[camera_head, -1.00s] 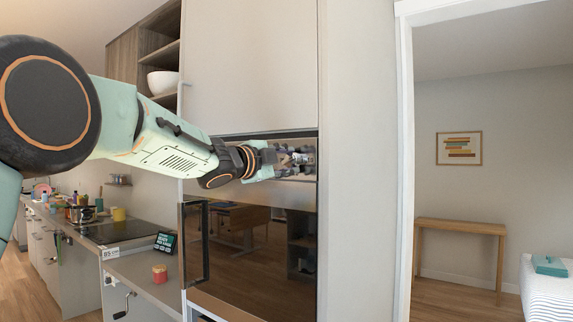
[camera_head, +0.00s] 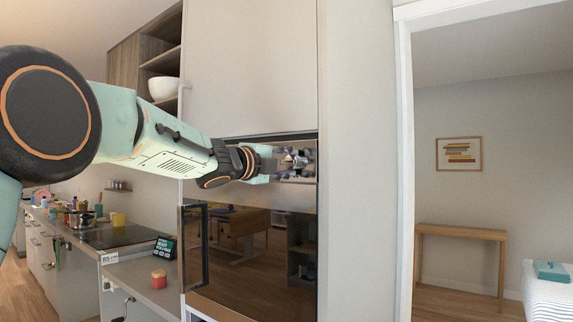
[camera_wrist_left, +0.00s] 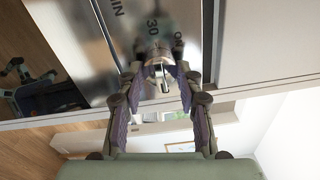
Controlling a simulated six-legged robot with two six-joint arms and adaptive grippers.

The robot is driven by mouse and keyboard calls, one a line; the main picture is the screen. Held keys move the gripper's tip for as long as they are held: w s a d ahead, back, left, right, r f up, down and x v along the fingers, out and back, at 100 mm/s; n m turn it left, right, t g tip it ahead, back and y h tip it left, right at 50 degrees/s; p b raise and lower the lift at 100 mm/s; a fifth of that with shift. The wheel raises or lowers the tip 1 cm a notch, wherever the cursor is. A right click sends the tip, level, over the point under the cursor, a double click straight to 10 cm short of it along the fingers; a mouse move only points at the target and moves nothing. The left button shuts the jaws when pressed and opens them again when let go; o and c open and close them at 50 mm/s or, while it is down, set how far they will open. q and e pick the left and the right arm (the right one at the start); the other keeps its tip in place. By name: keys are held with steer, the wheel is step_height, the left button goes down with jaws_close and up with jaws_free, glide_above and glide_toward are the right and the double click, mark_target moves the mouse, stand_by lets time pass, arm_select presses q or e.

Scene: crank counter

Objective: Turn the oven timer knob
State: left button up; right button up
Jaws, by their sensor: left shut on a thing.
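The oven timer knob (camera_wrist_left: 158,58) is a small metal knob on the oven's shiny control panel (camera_wrist_left: 130,20). Printed marks such as "30" and "MIN" show around it in the left wrist view. My left gripper (camera_wrist_left: 159,80) has a finger on each side of the knob and is shut on it. In the head view my left gripper (camera_head: 296,160) is at the panel above the dark oven door (camera_head: 250,250), and its fingers mostly hide the knob. My right gripper is not in view.
The oven's vertical handle (camera_head: 194,245) stands out below my left arm. A wooden table (camera_head: 460,232) stands in the room at right.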

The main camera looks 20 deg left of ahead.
arm_select(q)
steer(key=shift+f, duration=0.1)
steer(key=o, duration=1.2)
steer(key=shift+a, duration=0.1)
steer(key=v, duration=1.2)
